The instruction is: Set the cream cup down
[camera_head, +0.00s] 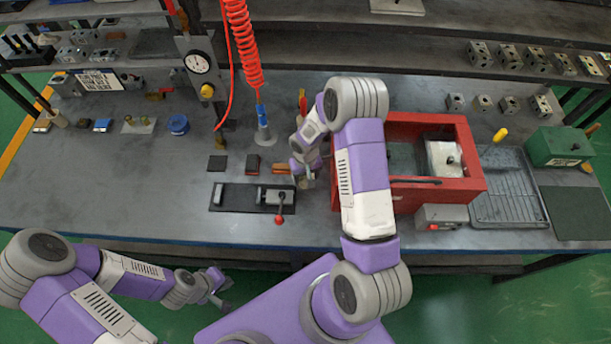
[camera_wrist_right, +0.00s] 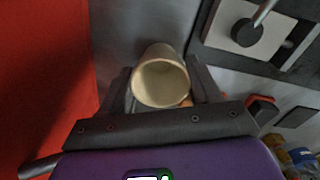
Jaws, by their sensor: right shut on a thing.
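The cream cup (camera_wrist_right: 161,78) is between the two fingers of my right gripper (camera_wrist_right: 163,92) in the right wrist view. The gripper is shut on it, and I look into the cup's round open mouth. In the head view my right gripper (camera_head: 304,178) is low over the grey bench, just left of the red box; my arm and hand mostly hide the cup there. I cannot tell whether the cup's base touches the bench. My left gripper (camera_head: 222,291) is in front of the bench, away from the cup, with its fingers apart and empty.
The red open box (camera_head: 465,150) stands close on the right of my right gripper. A dark fixture plate with a red-knobbed clamp (camera_head: 279,205) lies to its left. A red coiled hose (camera_head: 242,45) hangs behind. The bench's left part (camera_head: 110,190) has bare room.

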